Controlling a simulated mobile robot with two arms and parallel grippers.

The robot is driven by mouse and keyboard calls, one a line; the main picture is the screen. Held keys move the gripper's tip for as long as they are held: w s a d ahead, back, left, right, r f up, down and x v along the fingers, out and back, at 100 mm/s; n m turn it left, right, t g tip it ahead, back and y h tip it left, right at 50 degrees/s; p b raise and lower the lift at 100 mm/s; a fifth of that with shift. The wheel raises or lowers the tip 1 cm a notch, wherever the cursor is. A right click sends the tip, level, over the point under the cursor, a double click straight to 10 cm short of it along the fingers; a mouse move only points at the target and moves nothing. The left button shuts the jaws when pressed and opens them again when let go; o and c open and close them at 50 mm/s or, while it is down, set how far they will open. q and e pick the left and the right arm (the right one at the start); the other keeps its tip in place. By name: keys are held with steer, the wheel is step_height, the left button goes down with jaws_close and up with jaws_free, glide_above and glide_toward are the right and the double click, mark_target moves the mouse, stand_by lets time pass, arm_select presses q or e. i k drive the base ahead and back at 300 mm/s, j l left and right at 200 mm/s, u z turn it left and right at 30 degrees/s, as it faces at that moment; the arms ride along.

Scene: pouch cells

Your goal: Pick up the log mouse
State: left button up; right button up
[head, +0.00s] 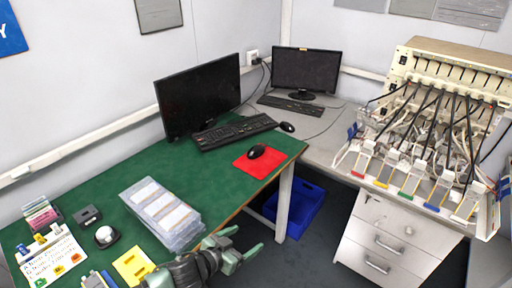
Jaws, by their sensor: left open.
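A black mouse (256,152) lies on a red mat (285,148) at the right end of the green table (95,197). A second dark mouse (287,127) lies farther back on the grey desk; no label shows which is the log mouse. My left gripper (240,242) is at the bottom middle, past the table's front edge, with its greenish fingers apart and empty. It is well in front of both mice and touches neither. My right gripper is out of view.
A clear tray of pouch cells (162,214) lies left of my left gripper. A black keyboard (235,132) and monitor (198,92) stand behind the mat. A blue bin (300,208) is on the floor. A cabled test rack (440,85) stands at right.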

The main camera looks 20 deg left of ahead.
mark_target(256, 151)
steer(key=i+j, duration=0.25)
steer(key=i, duration=0.2)
steer(key=i+j, duration=0.25)
steer(key=i, duration=0.2)
steer(key=i+j, duration=0.25)
steer(key=i, duration=0.15)
